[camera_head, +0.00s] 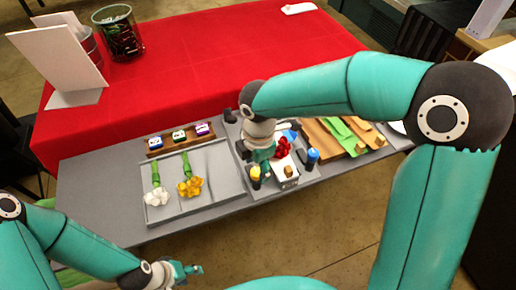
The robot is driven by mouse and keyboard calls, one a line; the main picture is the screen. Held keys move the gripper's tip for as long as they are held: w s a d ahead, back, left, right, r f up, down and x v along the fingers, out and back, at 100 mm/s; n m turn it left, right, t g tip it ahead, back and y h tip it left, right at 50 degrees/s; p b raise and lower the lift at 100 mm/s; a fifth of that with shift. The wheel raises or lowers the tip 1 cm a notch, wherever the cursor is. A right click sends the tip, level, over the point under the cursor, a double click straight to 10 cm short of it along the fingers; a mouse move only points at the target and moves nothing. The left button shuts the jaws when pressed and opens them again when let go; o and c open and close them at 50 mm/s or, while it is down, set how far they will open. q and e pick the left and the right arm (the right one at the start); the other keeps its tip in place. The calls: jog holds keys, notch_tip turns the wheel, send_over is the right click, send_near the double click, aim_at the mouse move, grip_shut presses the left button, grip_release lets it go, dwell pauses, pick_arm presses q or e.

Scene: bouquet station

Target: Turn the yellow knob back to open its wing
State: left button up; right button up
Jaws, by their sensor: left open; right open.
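The yellow knob (255,173) stands at the near left of a small station on the grey bench. My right gripper (258,175) is directly over it, fingers pointing down around or beside it; I cannot tell whether they touch it. A blue knob (312,156) stands to the right. Between the knobs lie a red flower (282,147) and a white block with a wooden piece (289,172). The yellow knob's wing is not clearly visible behind my gripper. My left gripper (193,270) is empty, in front of the bench at the bottom.
A grey tray (216,194) holds a white and a yellow flower on green stems. A wooden rack (181,142) with small labelled blocks stands behind it. Green and wooden pieces (345,135) lie right of the station. The red table (190,80) is mostly clear.

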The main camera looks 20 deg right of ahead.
aim_at(258, 173)
notch_tip(258, 173, up, 10)
jog(key=shift+s+r, duration=0.15)
jog(key=shift+s, duration=0.05)
dwell(0.6)
